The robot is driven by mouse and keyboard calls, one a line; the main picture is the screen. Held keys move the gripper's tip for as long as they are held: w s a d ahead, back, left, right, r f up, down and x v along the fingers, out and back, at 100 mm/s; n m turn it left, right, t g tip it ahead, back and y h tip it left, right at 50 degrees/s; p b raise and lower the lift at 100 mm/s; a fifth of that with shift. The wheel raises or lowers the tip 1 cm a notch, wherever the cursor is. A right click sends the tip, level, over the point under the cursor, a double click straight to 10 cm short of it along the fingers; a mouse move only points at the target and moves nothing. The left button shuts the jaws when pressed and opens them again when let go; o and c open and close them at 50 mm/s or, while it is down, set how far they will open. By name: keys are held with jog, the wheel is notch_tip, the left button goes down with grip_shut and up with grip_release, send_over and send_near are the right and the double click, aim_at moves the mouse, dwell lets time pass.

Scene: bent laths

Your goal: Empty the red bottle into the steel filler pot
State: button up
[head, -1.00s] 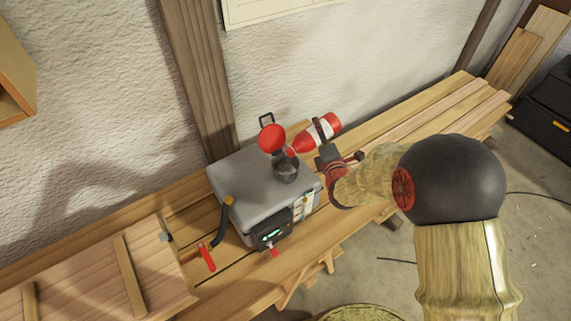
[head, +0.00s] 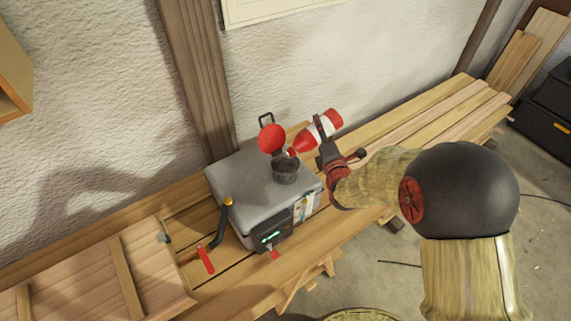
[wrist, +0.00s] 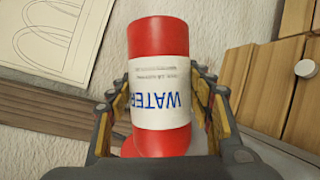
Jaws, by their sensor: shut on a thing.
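The red bottle (head: 318,131) has a white label, which reads "WATER" in the wrist view (wrist: 160,95). My gripper (head: 324,140) is shut around the bottle's middle and holds it in the air, tilted with its neck down to the left. The bottle's mouth is just above the steel filler pot (head: 285,171), a dark open cup on top of the grey box. A red round lid (head: 272,139) stands open behind the pot. I cannot make out any liquid flowing. In the wrist view my gripper's fingers (wrist: 163,108) flank the bottle on both sides.
The grey box (head: 240,180) stands on a slatted wooden bench (head: 410,125). A black hose with a red lever (head: 206,259) is at its left, and a wooden panel (head: 90,272) lies further left. A post and the wall are behind.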

aim_at(308, 132)
jog(key=shift+s+a+r+n+t+b, duration=0.2)
jog(key=shift+a+r+n+t+b, duration=0.15)
jog(key=shift+r+b, duration=0.35)
jog(key=s+a+r+n+t+b, duration=0.1)
jog(key=n+b, duration=0.1)
jog(key=b, duration=0.2)
jog(key=shift+a+r, duration=0.1)
jog(key=shift+r, duration=0.05)
jog(key=a+n+b, duration=0.1)
jog(key=b, duration=0.1)
jog(key=s+r+n+t+b, duration=0.1)
jog(key=a+r+n+b, duration=0.1)
jog(key=b, duration=0.1)
jog(key=shift+s+a+r+n+t+y+b, duration=0.25)
jog(key=shift+s+a+n+y+b, duration=0.05)
jog(key=shift+s+n+y, duration=0.1)
jog(key=shift+w+r+p, duration=0.15)
jog(key=shift+r+p, duration=0.1)
jog(key=shift+p, duration=0.1)
jog(key=shift+f, duration=0.1)
